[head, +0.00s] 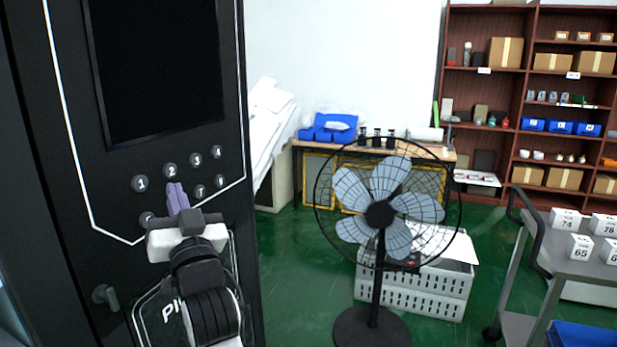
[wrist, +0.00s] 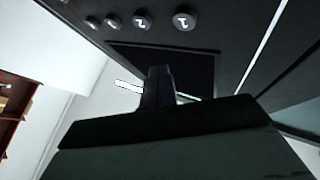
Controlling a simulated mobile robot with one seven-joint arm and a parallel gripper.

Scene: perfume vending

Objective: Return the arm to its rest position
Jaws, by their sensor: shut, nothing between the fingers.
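My gripper (head: 176,189) is in front of the black vending machine (head: 70,160), its narrow purple fingers closed together and pointing at the panel. The fingertips are just right of button 1 (head: 140,183) and below button 2 (head: 169,169). Buttons 3 (head: 196,160) and 4 (head: 216,152) are further right. My gripper hides part of the lower button row. In the wrist view the shut fingers (wrist: 159,72) show dark and empty, with round buttons (wrist: 185,21) along the top. I cannot tell whether the fingertips touch the panel.
A standing fan (head: 380,214) is right of the machine, before a white crate (head: 437,290). A table (head: 290,143) stands behind it. A grey cart (head: 572,262) with numbered boxes is at the right, and shelves (head: 530,70) stand at the back. Green floor lies between machine and fan.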

